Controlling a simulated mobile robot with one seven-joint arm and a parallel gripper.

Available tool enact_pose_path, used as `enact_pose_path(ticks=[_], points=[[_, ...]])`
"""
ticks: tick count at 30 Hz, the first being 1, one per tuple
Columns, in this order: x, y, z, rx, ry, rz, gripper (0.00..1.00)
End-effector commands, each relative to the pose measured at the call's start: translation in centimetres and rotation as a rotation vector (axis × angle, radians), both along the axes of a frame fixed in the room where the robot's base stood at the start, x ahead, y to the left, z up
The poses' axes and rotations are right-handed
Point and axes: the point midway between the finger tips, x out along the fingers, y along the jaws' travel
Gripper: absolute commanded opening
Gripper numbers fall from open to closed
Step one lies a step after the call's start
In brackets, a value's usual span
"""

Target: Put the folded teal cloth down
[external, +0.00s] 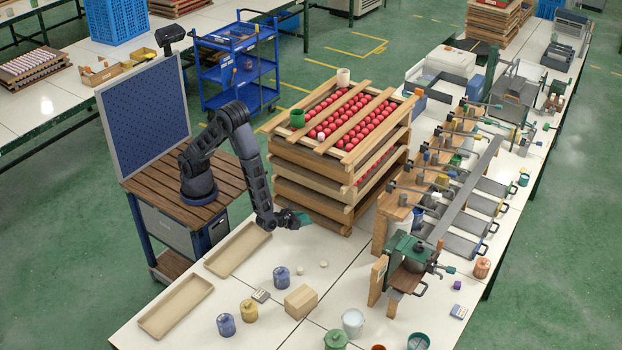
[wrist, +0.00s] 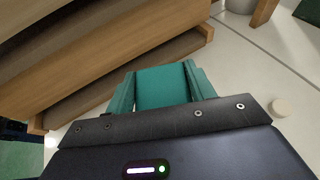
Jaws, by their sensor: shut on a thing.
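The folded teal cloth (wrist: 162,86) is between the two fingers of my gripper (wrist: 160,84) in the wrist view. My gripper is shut on it. In the external view my gripper (external: 300,220) is at the end of my arm, close to the front of the stack of wooden trays and above the white table. The cloth shows there only as a small teal patch that blends with the fingers. I cannot tell its exact height above the table.
The stacked wooden trays (external: 310,190), with red balls on top, stand right beside my gripper. Two empty shallow trays (external: 238,249) lie at left. Jars (external: 281,277), a wooden block (external: 300,301) and small pale discs (external: 323,264) are on the table in front.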

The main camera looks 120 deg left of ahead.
Motion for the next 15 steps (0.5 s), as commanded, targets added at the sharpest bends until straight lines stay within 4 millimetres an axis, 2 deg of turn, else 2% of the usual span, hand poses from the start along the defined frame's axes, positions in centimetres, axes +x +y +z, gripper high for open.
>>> enact_pose_path(ticks=[9, 15], points=[[-0.1, 0.0, -5.4, 0.000, 0.003, 0.000, 0.32], [0.0, 0.0, -7.1, 0.000, 0.000, 0.000, 0.32]])
